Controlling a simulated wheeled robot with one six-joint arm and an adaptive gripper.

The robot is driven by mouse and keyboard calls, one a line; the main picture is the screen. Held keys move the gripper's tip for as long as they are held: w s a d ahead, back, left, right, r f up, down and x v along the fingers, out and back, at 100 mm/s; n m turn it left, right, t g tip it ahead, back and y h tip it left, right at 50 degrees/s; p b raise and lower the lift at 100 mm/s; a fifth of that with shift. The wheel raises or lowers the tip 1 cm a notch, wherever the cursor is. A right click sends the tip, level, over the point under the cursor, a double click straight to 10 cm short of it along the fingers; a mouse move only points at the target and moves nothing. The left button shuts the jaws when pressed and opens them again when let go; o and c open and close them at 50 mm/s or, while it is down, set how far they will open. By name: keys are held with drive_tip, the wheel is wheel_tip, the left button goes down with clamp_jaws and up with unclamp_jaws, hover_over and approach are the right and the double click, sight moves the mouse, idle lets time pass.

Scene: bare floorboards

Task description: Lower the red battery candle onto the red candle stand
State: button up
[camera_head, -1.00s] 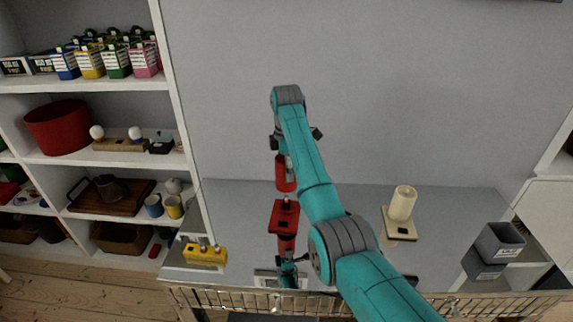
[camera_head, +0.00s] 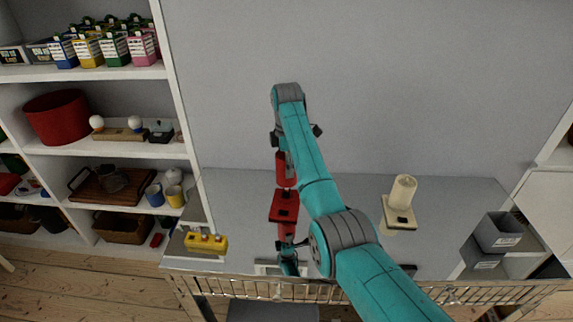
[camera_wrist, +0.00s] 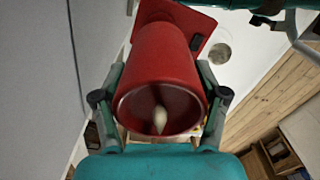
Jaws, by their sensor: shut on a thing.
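The red battery candle (camera_head: 282,170) is held upright above the red candle stand (camera_head: 284,206) in the head view. Its lower end is at or just above the stand's top; I cannot tell whether they touch. In the wrist view the candle (camera_wrist: 168,62) fills the middle, with its pale flame tip facing the camera. My gripper (camera_wrist: 160,90) is shut on the candle's sides. The stand's red square plate (camera_wrist: 200,28) shows behind the candle's far end, partly hidden by it. In the head view my arm hides part of the gripper.
A cream candle (camera_head: 403,189) on a cream stand (camera_head: 399,218) stands to the right on the grey counter (camera_head: 345,190). A yellow block (camera_head: 206,242) sits at the left edge, grey bins (camera_head: 498,232) at the right. A metal rail (camera_head: 340,292) runs along the front.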

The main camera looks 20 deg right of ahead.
drive_tip(key=shift+f, duration=0.15)
drive_tip(key=shift+f, duration=2.35)
drive_tip(key=shift+f, duration=1.45)
drive_tip(key=o, duration=1.3)
wheel_tip(320, 180, up, 12)
